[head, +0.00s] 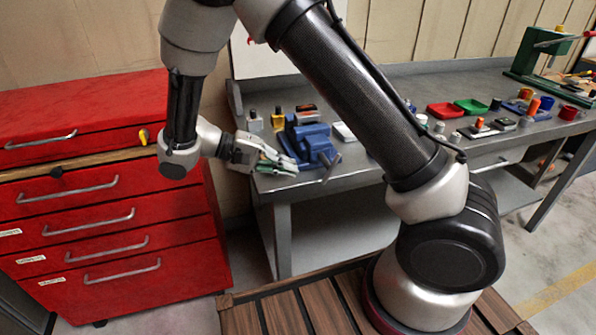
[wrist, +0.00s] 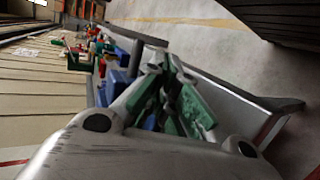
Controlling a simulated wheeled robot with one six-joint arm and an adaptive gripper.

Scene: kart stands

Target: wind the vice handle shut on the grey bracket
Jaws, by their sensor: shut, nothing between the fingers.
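The blue vice (head: 312,143) stands on the near left corner of the grey workbench. Its grey handle (head: 331,166) sticks out at the front, over the bench's front edge. My gripper (head: 286,164) is just left of the vice, its fingers pointing right towards it. A small gap seems to lie between the fingertips and the handle. In the wrist view my gripper's green-padded fingers (wrist: 170,75) are together with nothing held. A blue part (wrist: 114,86), likely the vice, shows beyond them, partly hidden. I cannot make out the grey bracket in the jaws.
The workbench (head: 345,180) carries small bottles, a red tray (head: 445,110), a green tray (head: 471,105) and a green machine (head: 540,55) at the far right. A red drawer cabinet (head: 100,215) stands left of my gripper. The floor before the bench is open at right.

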